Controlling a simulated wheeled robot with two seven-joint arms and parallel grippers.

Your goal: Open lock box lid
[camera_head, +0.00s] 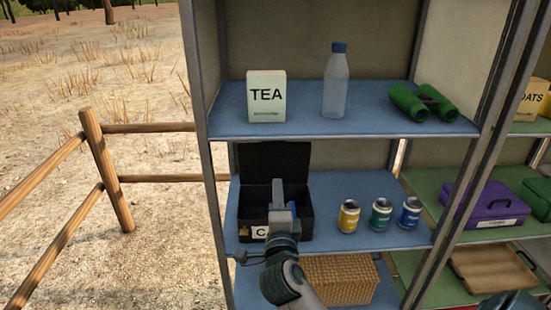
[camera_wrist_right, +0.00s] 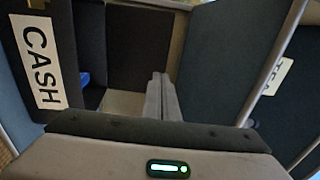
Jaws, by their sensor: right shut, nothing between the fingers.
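The black lock box (camera_head: 305,229) with a white CASH label stands on the middle blue shelf. Its lid (camera_head: 275,160) stands raised at the back, so the box is open. A small yellow piece (camera_head: 243,231) shows on its front beside the label. My right gripper (camera_head: 277,184) is shut and empty, with its fingers over the open box in front of the raised lid. The right wrist view shows the CASH label (camera_wrist_right: 40,64) at the left and the closed fingertips (camera_wrist_right: 160,80). Whether they touch the lid I cannot tell. My left gripper is not in view.
Yellow (camera_head: 349,216), green (camera_head: 381,216) and blue (camera_head: 409,213) cans stand right of the box. A wicker basket (camera_head: 345,281) sits below.

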